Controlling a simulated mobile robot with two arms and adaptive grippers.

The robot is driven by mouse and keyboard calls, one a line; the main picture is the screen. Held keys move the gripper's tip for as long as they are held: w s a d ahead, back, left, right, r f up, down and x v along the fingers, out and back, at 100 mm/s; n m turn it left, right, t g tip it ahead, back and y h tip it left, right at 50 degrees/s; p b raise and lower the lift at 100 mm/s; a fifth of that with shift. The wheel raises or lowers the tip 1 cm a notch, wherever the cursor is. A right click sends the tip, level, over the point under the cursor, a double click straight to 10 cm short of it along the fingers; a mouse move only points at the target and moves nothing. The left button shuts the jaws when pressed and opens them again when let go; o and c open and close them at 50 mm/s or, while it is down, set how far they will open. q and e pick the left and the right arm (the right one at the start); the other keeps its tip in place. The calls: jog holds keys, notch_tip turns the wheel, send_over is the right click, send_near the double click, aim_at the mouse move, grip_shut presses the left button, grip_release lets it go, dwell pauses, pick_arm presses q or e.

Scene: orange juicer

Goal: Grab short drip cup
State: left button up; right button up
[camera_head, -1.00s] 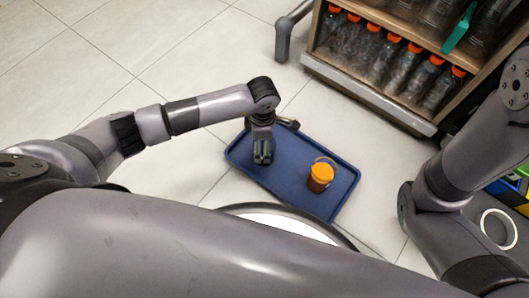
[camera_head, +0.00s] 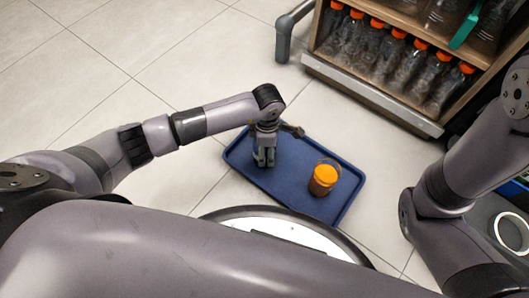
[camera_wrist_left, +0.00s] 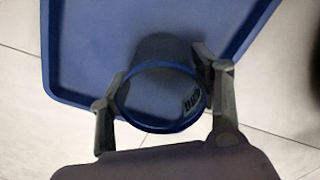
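A clear, round cup (camera_wrist_left: 162,125) with a bluish rim shows in the left wrist view, its mouth facing the camera and small lettering on its right inside wall. My left gripper (camera_head: 265,158) points down over the blue tray (camera_head: 325,210). In the left wrist view its two fingers (camera_wrist_left: 163,85) stand apart on either side of the cup, very near its wall. Whether they press on it cannot be told. The cup is hard to make out in the head view. My right gripper is outside the frames.
Tiled floor is clear at the left.

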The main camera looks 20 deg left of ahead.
pick_arm(q)
jog(key=c, duration=0.6)
jog(key=shift+r, duration=0.1)
